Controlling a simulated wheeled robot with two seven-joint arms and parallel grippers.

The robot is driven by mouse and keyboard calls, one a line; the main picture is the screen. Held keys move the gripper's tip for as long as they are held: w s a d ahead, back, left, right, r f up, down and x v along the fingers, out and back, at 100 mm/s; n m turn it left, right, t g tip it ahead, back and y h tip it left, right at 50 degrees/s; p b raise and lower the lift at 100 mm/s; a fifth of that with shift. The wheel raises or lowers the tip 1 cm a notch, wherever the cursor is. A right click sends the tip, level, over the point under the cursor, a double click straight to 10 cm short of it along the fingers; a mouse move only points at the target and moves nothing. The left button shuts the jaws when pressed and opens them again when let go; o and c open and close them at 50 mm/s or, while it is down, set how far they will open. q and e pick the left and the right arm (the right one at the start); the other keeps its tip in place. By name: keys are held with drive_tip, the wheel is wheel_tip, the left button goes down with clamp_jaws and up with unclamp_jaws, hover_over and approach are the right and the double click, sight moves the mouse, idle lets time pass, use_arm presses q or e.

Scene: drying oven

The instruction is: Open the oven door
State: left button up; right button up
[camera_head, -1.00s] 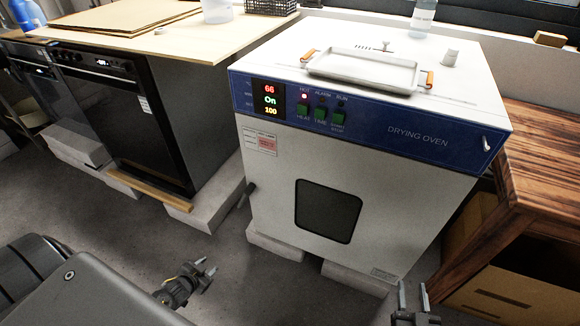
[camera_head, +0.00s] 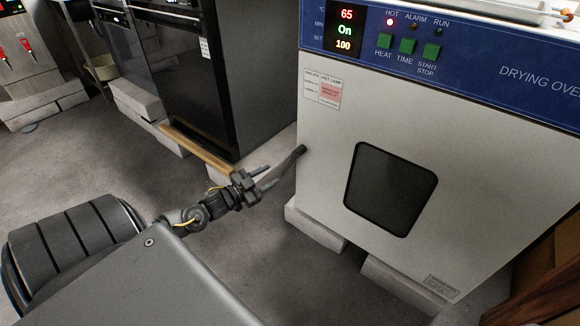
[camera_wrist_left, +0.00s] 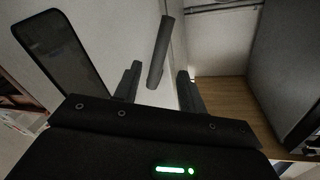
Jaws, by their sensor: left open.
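The white drying oven (camera_head: 420,130) has its front door (camera_head: 320,190) shut, with a dark window (camera_head: 390,190) in it. The dark door handle (camera_head: 299,152) sticks out at the door's left edge. My left gripper (camera_head: 266,178) is open, just left of the handle and close to it. In the left wrist view, the handle (camera_wrist_left: 161,50) shows as a dark bar between and beyond the open fingers (camera_wrist_left: 158,88). I cannot tell if either finger touches it. My right gripper is out of view.
The blue panel (camera_head: 470,65) above the door carries a lit display and green switches. A black appliance (camera_head: 195,80) stands left of the oven, with a wooden strip (camera_head: 198,148) at its foot. Pale blocks (camera_head: 315,226) support the oven. Grey floor lies open in front.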

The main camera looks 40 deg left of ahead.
sight(286, 167)
use_arm(q)
drive_tip(key=w+b, duration=0.1)
drive_tip(key=w, duration=0.2)
drive_tip(key=w+d+b, duration=0.1)
drive_tip(key=w, duration=0.2)
drive_tip(key=w+b, duration=0.1)
drive_tip(key=w, duration=0.2)
drive_tip(key=shift+d+f, duration=0.1)
drive_tip(key=shift+d, duration=0.25)
clamp_jaws()
